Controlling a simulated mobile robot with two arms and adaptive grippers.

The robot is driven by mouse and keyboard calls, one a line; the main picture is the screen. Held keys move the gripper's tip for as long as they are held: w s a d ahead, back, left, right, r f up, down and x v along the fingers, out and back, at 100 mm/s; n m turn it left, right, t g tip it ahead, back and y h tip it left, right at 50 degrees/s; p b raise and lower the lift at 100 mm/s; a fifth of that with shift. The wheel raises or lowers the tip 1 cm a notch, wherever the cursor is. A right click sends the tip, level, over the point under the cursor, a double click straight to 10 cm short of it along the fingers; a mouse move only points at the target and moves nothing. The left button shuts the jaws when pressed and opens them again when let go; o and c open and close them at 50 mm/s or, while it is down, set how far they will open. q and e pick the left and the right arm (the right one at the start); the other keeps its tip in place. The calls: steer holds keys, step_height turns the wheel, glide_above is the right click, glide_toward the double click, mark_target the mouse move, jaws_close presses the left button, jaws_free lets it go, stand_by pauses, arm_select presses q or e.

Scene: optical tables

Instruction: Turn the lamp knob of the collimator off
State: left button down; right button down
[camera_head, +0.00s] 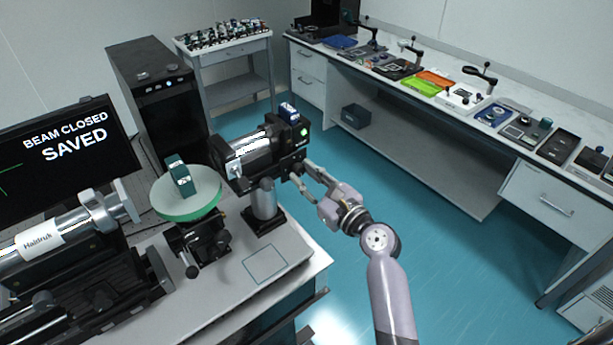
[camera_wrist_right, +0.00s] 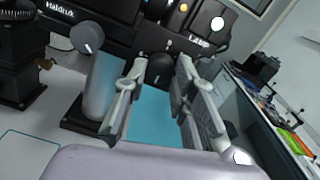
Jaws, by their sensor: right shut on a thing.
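The collimator (camera_head: 252,152) is a black and silver tube unit on a post at the far end of the near bench. Its dark lamp box carries a green light (camera_head: 304,132) in the head view. In the wrist view the box shows a "LAMP" label (camera_wrist_right: 198,42) and a bright round light (camera_wrist_right: 217,22). My right gripper (camera_head: 303,171) is at the collimator's right end. In the wrist view its fingers (camera_wrist_right: 162,72) are on either side of the dark lamp knob (camera_wrist_right: 160,67) and shut on it. The knob's pointer direction cannot be made out. My left gripper is out of view.
A green-rimmed round stage (camera_head: 187,207) with a small green block stands left of the collimator. A monitor (camera_head: 65,150) reads "BEAM CLOSED SAVED". A long side bench (camera_head: 430,110) with several devices runs along the right. Open floor (camera_head: 385,180) lies between the benches.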

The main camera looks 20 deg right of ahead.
steer(key=shift+n, duration=0.3)
